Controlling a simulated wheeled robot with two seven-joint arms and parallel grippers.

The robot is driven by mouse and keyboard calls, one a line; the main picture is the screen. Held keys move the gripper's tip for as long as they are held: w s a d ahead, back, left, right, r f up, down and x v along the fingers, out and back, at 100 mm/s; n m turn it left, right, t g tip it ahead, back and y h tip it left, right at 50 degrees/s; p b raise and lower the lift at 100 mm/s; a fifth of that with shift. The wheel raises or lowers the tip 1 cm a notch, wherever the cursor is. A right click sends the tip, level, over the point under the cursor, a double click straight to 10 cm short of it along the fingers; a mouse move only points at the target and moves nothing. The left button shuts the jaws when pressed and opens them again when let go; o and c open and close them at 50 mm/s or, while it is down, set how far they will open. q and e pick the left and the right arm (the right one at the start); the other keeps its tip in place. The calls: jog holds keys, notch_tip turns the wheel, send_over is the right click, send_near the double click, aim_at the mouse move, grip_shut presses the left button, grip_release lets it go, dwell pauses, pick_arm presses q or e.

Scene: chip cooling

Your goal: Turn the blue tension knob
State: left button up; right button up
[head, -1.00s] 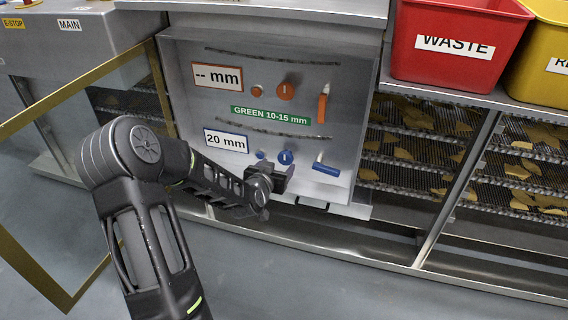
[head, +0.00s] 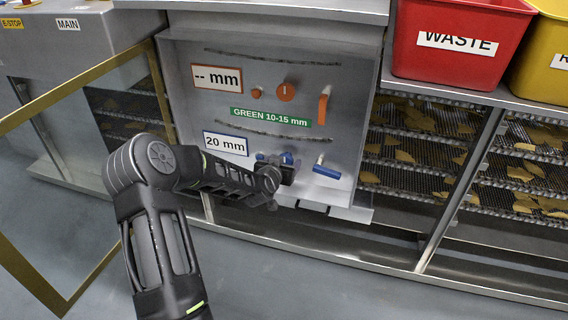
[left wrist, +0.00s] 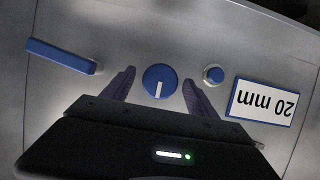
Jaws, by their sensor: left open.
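The blue tension knob (head: 287,158) is on the lower part of the grey panel, partly hidden by my left gripper in the head view. In the left wrist view the round knob (left wrist: 160,81) with a white mark shows between the two fingers. My left gripper (head: 286,168) is open, with one finger on each side of the knob; I cannot tell whether they touch it. A small blue button (left wrist: 214,75) lies just outside one finger. The blue lever (head: 327,172) lies outside the other. The 20 mm display (head: 226,143) is left of the knob. My right gripper is not in view.
An orange knob (head: 287,92), orange button (head: 256,93) and orange lever (head: 323,108) are on the panel's upper part. The gold-framed door (head: 84,97) stands open at left. A red WASTE bin (head: 460,65) is at upper right, above mesh racks of chips.

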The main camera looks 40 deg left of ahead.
pick_arm(q)
jog(key=shift+c, duration=0.3)
jog(key=c, duration=1.3)
